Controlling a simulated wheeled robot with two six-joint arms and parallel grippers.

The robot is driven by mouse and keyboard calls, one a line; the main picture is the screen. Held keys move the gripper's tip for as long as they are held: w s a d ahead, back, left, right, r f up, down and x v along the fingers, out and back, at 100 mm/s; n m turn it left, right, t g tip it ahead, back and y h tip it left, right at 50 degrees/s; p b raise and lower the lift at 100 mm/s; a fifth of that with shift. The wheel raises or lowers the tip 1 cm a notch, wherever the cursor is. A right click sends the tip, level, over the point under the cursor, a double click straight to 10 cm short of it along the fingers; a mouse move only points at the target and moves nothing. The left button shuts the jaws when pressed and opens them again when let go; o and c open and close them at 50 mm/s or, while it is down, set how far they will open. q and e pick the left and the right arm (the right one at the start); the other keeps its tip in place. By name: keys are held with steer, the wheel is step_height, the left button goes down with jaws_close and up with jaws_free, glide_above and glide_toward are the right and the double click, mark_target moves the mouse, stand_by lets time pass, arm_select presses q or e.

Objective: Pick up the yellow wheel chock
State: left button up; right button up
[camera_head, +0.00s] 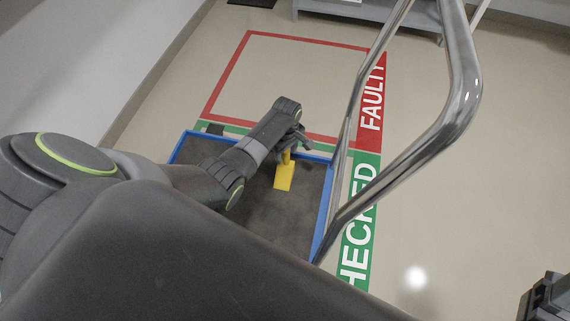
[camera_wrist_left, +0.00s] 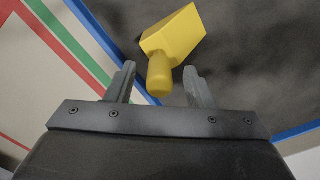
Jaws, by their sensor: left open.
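The yellow wheel chock (camera_head: 284,176) is on a dark grey mat with a blue border (camera_head: 326,208). In the left wrist view the chock (camera_wrist_left: 178,35) has a wedge-shaped body and a rounded handle pointing toward my gripper. My left gripper (camera_head: 297,143) is at the handle end of the chock. Its two fingers (camera_wrist_left: 160,88) are open, with the handle's end in the gap between them and space on either side. The fingers do not close on it. A dark part at the lower right corner of the head view looks like my right gripper (camera_head: 545,299), cut off by the edge.
A shiny metal rail (camera_head: 440,125) crosses the right of the head view, above the floor. A red-outlined floor area marked FAULTY (camera_head: 371,97) and a green strip reading CHECKED (camera_head: 359,215) border the mat. A wall is at left; open floor lies right.

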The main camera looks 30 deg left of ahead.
arm_select(q)
jaws_close()
stand_by(0.6)
